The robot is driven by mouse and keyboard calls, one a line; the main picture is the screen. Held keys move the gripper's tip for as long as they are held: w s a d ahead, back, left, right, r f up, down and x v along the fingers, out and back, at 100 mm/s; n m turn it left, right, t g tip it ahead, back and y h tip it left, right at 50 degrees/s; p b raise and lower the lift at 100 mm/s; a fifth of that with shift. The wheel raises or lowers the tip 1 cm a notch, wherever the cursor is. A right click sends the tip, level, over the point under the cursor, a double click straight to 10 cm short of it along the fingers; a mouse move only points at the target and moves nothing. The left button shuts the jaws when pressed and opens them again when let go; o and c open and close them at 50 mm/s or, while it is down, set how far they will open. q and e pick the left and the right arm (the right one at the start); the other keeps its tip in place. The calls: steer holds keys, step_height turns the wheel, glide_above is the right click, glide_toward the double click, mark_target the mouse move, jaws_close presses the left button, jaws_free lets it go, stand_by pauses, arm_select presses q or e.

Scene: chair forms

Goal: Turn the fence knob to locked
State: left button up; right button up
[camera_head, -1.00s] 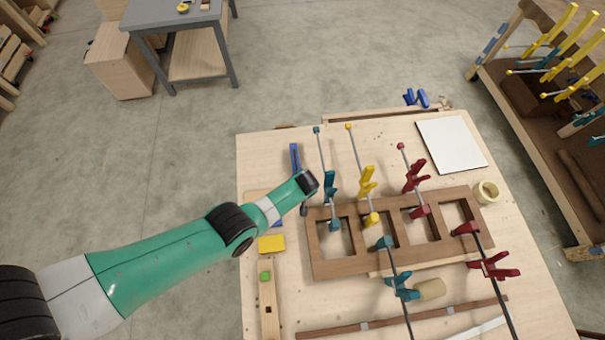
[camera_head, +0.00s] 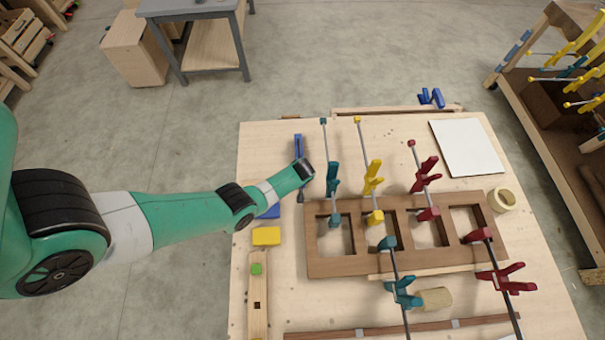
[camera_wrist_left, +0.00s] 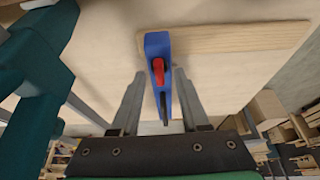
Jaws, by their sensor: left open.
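A red knob (camera_wrist_left: 158,70) sits on a blue block (camera_wrist_left: 158,45) in the left wrist view, its long side roughly in line with the block. My left gripper (camera_wrist_left: 159,80) is open, with one finger on each side of the block and knob; I cannot tell whether they touch. In the head view my left gripper (camera_head: 300,184) is over the left part of the workbench, beside a teal clamp. A blue bar (camera_head: 298,146) shows beyond it and another blue part (camera_head: 270,211) is partly behind my arm. The red knob is hidden there. My right gripper is not in view.
A brown frame (camera_head: 350,265) lies on the workbench (camera_head: 270,150) with teal, yellow and red clamps on it. The teal clamp (camera_head: 332,182) stands close right of my gripper. A yellow block (camera_head: 266,236) lies below my arm. A white sheet (camera_head: 468,148) lies upper right.

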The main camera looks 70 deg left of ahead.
arm_select(q)
jaws_close()
stand_by(0.3)
